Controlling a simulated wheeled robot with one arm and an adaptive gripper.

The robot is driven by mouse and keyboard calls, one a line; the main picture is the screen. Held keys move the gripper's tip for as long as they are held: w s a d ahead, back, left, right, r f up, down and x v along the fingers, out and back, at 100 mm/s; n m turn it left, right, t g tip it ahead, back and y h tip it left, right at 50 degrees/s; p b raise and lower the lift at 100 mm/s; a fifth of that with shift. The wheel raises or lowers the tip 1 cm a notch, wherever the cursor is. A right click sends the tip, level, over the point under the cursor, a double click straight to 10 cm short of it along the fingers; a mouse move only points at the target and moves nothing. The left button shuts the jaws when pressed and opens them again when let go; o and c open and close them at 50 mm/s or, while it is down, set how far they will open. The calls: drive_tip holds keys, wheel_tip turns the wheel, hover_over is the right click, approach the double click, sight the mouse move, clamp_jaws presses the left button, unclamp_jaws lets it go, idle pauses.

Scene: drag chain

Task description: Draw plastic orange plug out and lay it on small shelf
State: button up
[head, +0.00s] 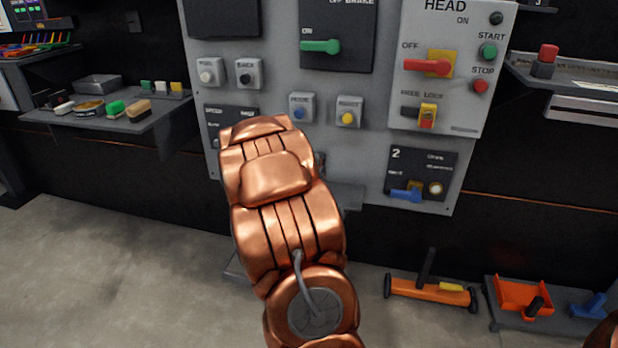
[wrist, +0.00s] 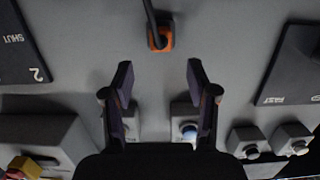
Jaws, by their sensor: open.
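The orange plug (wrist: 160,38) sits in the grey panel face in the wrist view, with a black cable running from it to the top edge. My gripper (wrist: 159,75) is open and empty, its two dark fingers spread apart. The plug lies ahead of the gap between the fingertips and does not appear held. In the head view my copper arm covers the plug and the gripper. A small grey shelf (head: 347,196) shows partly at the panel's lower edge, right of my arm; I cannot tell if it is the task's shelf.
The grey panel (head: 385,155) carries several switches and buttons around my arm. A side shelf (head: 140,125) at left holds brushes and blocks. Another shelf (head: 570,90) is at right. An orange tool (head: 430,291) and orange tray (head: 523,295) lie low at right.

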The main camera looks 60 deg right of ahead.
sight(316, 163)
drive_tip(key=shift+b+x, duration=0.55)
drive_tip(key=shift+x, duration=2.7)
clamp_jaws()
